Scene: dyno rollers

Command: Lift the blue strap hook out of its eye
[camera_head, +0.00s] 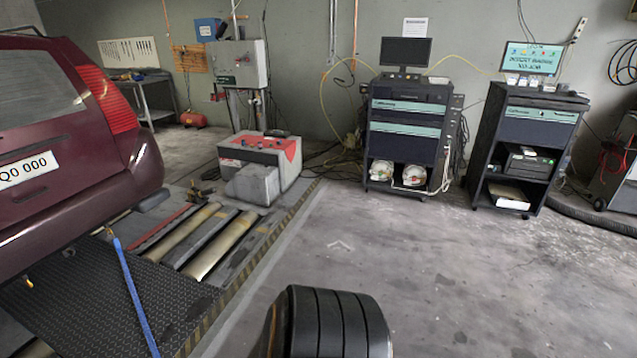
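A blue strap (134,295) runs from under the rear bumper of the dark red car (60,190) down to the bottom edge of the view, over the black tread plate. At its upper end is a small yellowish hook (109,232), close to the lower edge of the bumper. It is too small to tell how the hook sits in its eye, and I cannot make out the eye. Another small yellowish fitting (28,283) shows at the left below the bumper. Neither of my grippers is in view.
A black grooved tyre (335,322) stands at the bottom middle. Rollers (220,245) lie in the floor behind the car, with a red and grey machine (262,165) beyond. Two dark cabinets (407,130) stand at the back. The grey floor (440,260) at the right is clear.

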